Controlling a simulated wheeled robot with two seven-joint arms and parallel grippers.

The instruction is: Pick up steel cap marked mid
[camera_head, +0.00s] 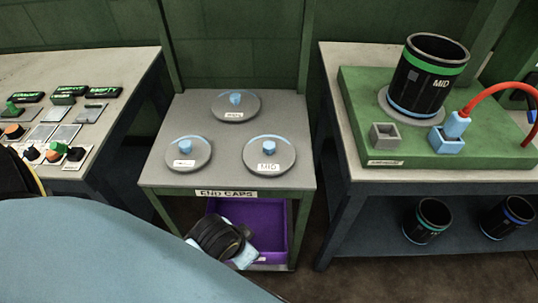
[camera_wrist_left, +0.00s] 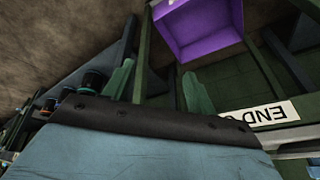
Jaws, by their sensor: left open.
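The steel cap marked MID (camera_head: 285,157) is a grey disc with a blue knob and a white label. It lies flat at the front right of the small end-caps table (camera_head: 225,178). Two similar caps lie there too, one at the back (camera_head: 249,106) and one at the front left (camera_head: 181,161); their labels are hard to read. My left gripper (camera_wrist_left: 160,78) shows its two green fingers spread apart with nothing between them. It is by the table's front, with the END CAPS sign (camera_wrist_left: 265,115) upside down beyond it. No cap shows in the wrist view.
A purple bin (camera_head: 267,213) sits under the table; a black and pale-blue part, apparently of my arm, covers its left side. A green board (camera_head: 365,125) at right carries a black MID sleeve (camera_head: 425,84) and a red hose (camera_head: 490,92). A control bench (camera_head: 128,72) stands at left.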

